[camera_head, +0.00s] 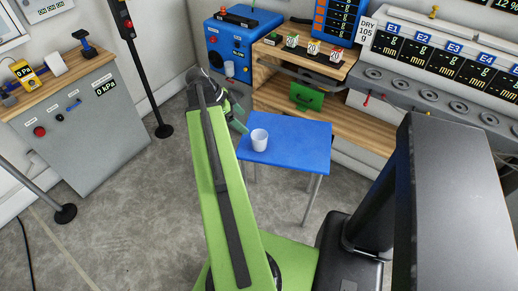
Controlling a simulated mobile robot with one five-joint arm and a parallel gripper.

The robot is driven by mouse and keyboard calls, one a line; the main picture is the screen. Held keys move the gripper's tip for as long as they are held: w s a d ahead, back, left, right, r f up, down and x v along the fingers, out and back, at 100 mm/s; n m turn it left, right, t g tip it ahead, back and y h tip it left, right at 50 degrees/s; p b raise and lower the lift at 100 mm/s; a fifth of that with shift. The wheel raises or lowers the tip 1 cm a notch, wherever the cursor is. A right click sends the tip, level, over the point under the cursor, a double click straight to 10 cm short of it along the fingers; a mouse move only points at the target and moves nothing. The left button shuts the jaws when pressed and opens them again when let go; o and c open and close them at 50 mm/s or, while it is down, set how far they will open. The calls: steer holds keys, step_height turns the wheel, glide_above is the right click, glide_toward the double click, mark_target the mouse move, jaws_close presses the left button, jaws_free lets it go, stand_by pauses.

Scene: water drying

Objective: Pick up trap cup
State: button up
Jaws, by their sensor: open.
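A white cup (259,140) stands upright on a small blue table (295,147), near its left side. I take it for the trap cup, though no label on it is readable. My green arm reaches forward to the left of the table. My gripper (238,125) is at its far end, just left of and slightly beyond the cup, apart from it in the picture. The gripper is open and looks empty. Its fingers are small and partly hidden behind the arm.
A wooden bench (288,124) with a green box (306,96) stands behind the table. A grey cabinet (75,120) is at the left, with black posts (135,60) near it. A row of gauges (440,60) lines the right wall.

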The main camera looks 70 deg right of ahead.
steer(key=b, duration=0.4)
glide_toward(257, 134)
steer(key=s+a+f, duration=0.1)
steer(key=s+a, duration=0.1)
steer(key=s, duration=0.1)
steer(key=shift+s+d+f, duration=0.15)
steer(key=shift+d+f, duration=0.05)
steer(key=shift+d, duration=0.05)
steer(key=b+x, duration=0.4)
steer(key=x, duration=0.1)
steer(key=shift+a+f, duration=0.1)
steer(key=shift+s, duration=0.15)
steer(key=c, duration=1.4)
steer(key=shift+r, duration=0.2)
steer(key=shift+c, duration=0.2)
steer(key=shift+r, duration=0.1)
